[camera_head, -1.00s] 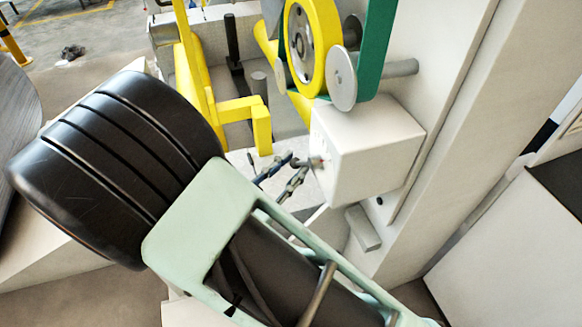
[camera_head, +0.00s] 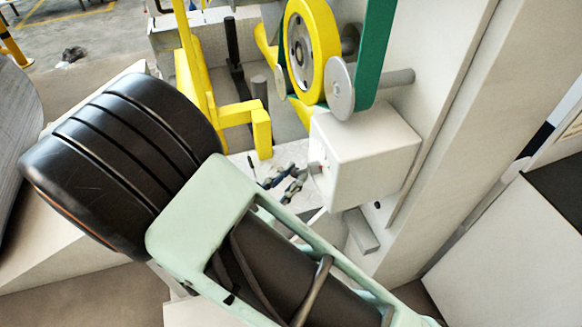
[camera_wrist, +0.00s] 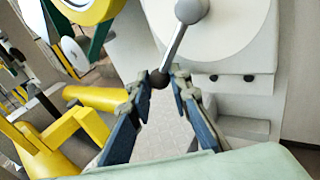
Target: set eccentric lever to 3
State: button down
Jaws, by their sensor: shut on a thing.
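The eccentric lever (camera_wrist: 179,38) is a silver bar with a dark ball knob (camera_wrist: 158,79) at its lower end. It runs from a hub on a pale round dial (camera_wrist: 225,28) down and to the left. My gripper (camera_wrist: 160,78) has its two blue-grey fingers closed around the knob. In the head view my gripper (camera_head: 296,172) is at the left face of the white box (camera_head: 365,150), and the lever there is mostly hidden. No numbers on the dial can be read.
A yellow wheel (camera_head: 322,45) and a green arm (camera_head: 377,40) stand above the box. A yellow bracket (camera_head: 262,128) is left of my gripper. A grey block (camera_head: 361,232) sticks out below the box. A white column borders the box on the right.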

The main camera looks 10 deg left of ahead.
jog(key=shift+s+d+f+n+g+p, duration=0.25)
jog(key=shift+s+n+g+p, duration=0.25)
jog(key=shift+p, duration=0.5)
jog(key=shift+s+d+f+n+g+p, duration=0.25)
jog(key=shift+n+g+p, duration=0.35)
jog(key=shift+p, duration=0.4)
jog(key=c, duration=2.1)
grip_release()
jog(key=shift+s, duration=0.1)
jog(key=v, duration=1.2)
jog(key=shift+s+d, duration=0.1)
jog(key=shift+d, duration=0.05)
